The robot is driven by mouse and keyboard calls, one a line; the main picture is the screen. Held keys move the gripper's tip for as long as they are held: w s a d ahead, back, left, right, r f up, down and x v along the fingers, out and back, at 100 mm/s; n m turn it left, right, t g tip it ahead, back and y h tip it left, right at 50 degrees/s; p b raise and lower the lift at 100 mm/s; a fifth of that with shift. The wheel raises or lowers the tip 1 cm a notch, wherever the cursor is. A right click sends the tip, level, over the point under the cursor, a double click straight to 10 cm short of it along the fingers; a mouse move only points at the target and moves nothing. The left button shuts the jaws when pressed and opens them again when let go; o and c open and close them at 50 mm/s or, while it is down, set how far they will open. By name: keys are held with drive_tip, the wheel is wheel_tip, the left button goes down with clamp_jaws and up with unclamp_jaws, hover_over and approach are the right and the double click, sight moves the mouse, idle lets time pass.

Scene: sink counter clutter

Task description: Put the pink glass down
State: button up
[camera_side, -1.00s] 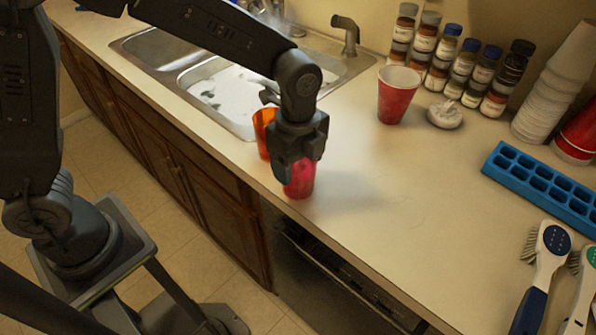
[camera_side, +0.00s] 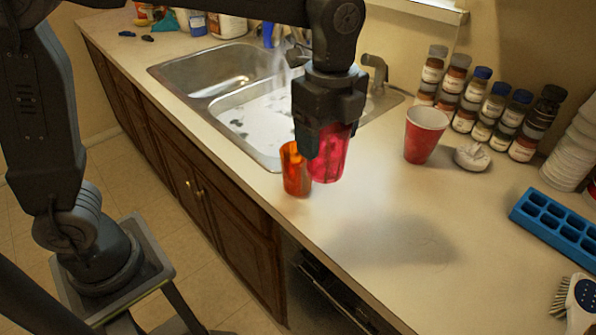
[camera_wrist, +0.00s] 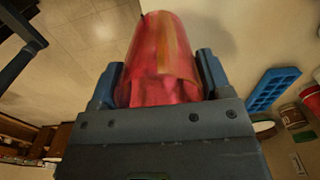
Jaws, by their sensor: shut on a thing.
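The pink glass (camera_side: 329,157) is held in my gripper (camera_side: 327,140), whose jaws are shut on it. In the side view it hangs above the counter (camera_side: 400,285), with a shadow on the counter to its lower right. It looks close to upright, slightly tilted. In the wrist view the pink glass (camera_wrist: 163,62) sits between the two blue-grey fingers of my gripper (camera_wrist: 160,85). An orange glass (camera_side: 295,172) stands on the counter just left of it; the two overlap in the side view, and I cannot tell whether they touch.
A double sink (camera_side: 262,122) lies behind my gripper. A red cup (camera_side: 424,135), a small white dish (camera_side: 472,158) and several spice jars (camera_side: 480,98) stand at the back right. A blue tray (camera_side: 560,230) and a brush (camera_side: 578,300) lie right. The front middle counter is clear.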

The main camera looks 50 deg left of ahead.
drive_tip(key=shift+w+a+r, duration=0.1)
drive_tip(key=shift+w+r, duration=0.05)
drive_tip(key=shift+r, duration=0.7)
drive_tip(key=w+a, duration=0.6)
drive_tip(key=a, duration=0.4)
drive_tip(key=w+a, duration=0.5)
drive_tip(key=a, duration=0.5)
drive_tip(key=w+a, duration=0.6)
drive_tip(key=a, duration=0.4)
drive_tip(key=shift+n, duration=0.3)
drive_tip(key=shift+w+d+f, duration=0.1)
drive_tip(key=shift+d+f, duration=0.05)
drive_tip(key=shift+f, duration=4.95)
drive_tip(key=shift+s+d+f, duration=0.1)
drive_tip(key=shift+d+f, duration=0.05)
drive_tip(key=shift+f, duration=5)
drive_tip(key=shift+w+d+f, duration=0.1)
drive_tip(key=shift+d+f, duration=0.05)
drive_tip(key=shift+f, duration=4.95)
drive_tip(key=shift+f, duration=0.6)
drive_tip(key=o, duration=1)
